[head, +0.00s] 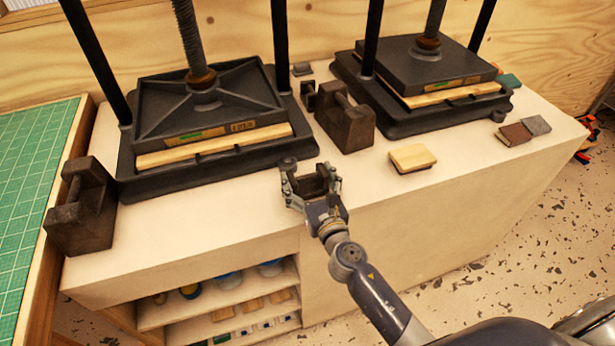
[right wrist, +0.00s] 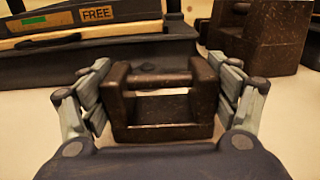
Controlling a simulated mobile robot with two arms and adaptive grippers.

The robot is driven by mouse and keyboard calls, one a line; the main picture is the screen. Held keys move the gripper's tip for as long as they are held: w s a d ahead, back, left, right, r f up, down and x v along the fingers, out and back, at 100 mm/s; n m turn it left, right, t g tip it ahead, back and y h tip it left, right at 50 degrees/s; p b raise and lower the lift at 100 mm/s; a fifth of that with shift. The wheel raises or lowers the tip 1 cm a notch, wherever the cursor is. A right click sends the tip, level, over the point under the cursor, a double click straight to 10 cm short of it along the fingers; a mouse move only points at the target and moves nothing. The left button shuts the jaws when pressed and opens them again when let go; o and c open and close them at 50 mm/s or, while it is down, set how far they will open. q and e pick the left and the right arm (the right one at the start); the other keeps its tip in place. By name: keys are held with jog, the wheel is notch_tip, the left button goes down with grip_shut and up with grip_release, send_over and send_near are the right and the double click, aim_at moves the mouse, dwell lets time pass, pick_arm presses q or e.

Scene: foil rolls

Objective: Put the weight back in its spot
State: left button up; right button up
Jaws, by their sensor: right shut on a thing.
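My right gripper (head: 312,190) is shut on a small dark brown iron weight with a bar handle (right wrist: 160,132). In the right wrist view the weight sits upright between the two fingers, its handle bar level across the top. In the head view it is partly hidden by the fingers, near the front edge of the white bench top, in front of the gap between the two presses. I cannot tell whether it touches the bench. My left gripper is not in view.
A large weight (head: 345,125) and smaller dark pieces stand between the left press (head: 215,105) and right press (head: 425,75). Another large weight (head: 82,215) stands at the bench's left end. A wooden block (head: 411,158) and small books (head: 514,134) lie right.

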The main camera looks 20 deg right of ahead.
jog(key=shift+r, duration=0.15)
jog(key=o, duration=2)
jog(key=shift+f, duration=0.25)
jog(key=shift+o, duration=0.2)
jog(key=shift+s+r, duration=0.1)
jog(key=shift+r, duration=0.05)
jog(key=s+b, duration=0.2)
jog(key=s, duration=1)
jog(key=shift+d+b, duration=0.2)
jog(key=shift+b, duration=0.15)
